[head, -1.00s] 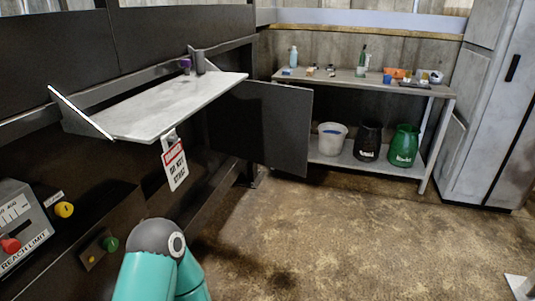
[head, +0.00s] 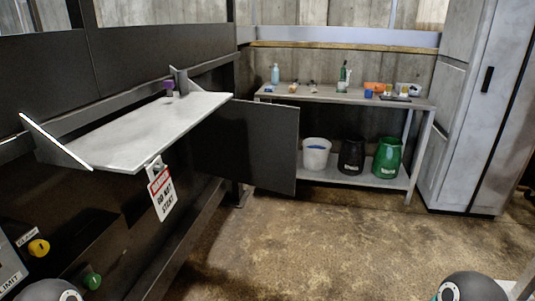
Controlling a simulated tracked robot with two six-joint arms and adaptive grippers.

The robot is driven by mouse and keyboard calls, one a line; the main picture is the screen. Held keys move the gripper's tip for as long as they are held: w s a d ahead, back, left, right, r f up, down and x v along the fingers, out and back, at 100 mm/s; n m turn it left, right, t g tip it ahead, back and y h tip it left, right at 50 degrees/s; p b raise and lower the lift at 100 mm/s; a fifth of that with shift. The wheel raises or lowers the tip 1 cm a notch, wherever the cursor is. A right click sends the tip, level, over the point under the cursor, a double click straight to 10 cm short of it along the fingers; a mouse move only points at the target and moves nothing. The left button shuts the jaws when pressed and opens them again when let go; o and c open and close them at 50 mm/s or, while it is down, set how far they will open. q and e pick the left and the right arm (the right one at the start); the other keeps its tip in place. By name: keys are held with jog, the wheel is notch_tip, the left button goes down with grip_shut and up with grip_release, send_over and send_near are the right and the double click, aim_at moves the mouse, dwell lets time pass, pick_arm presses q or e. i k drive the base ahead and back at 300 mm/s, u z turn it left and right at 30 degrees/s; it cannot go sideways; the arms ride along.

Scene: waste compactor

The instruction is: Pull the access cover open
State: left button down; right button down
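A flat dark panel (head: 262,146), which looks like the access cover, stands out from the end of the black machine wall (head: 165,50) at an angle, beyond the light shelf. No handle shows on the face I see. Its left part is partly hidden behind the shelf. Neither of my grippers is in view. Only rounded dark joints of my arms show at the bottom left and bottom right edges, well apart from the panel.
A light shelf (head: 150,130) juts from the machine, with a purple-topped item (head: 169,88) and a hanging warning tag (head: 161,192). A workbench (head: 350,97) with buckets below stands behind the panel. A grey cabinet (head: 470,100) is right. The middle floor is clear.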

aim_at(252, 143)
jog(key=u, duration=0.25)
jog(key=i, duration=1.55)
jog(key=z, duration=0.2)
